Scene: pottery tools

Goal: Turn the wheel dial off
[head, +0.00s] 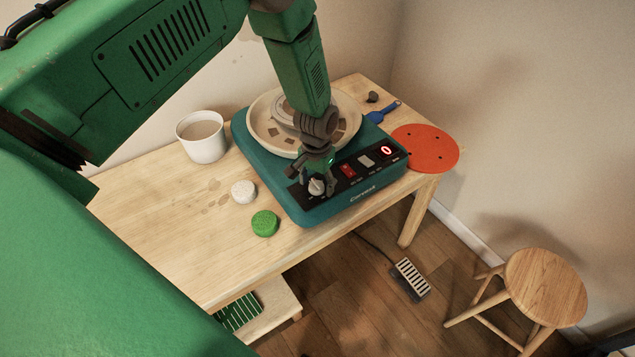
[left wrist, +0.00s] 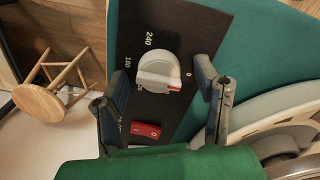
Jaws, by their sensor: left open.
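The wheel dial (head: 316,187) is a light grey knob on the black control panel at the front left of the teal pottery wheel (head: 262,163). In the left wrist view, the dial (left wrist: 158,70) has a raised grip bar with a red mark at its right end, below the printed 0; 240 is printed above left. My left gripper (head: 316,176) reaches down over the dial. In the left wrist view, its open fingers (left wrist: 160,75) stand on either side of the dial, with visible gaps. My right gripper is not in view.
A red rocker switch (head: 347,171) and a red display reading 0 (head: 386,150) share the panel. A white cup (head: 201,137), a white sponge (head: 243,191) and a green sponge (head: 265,223) are left of the wheel. An orange disc (head: 428,148) lies at right.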

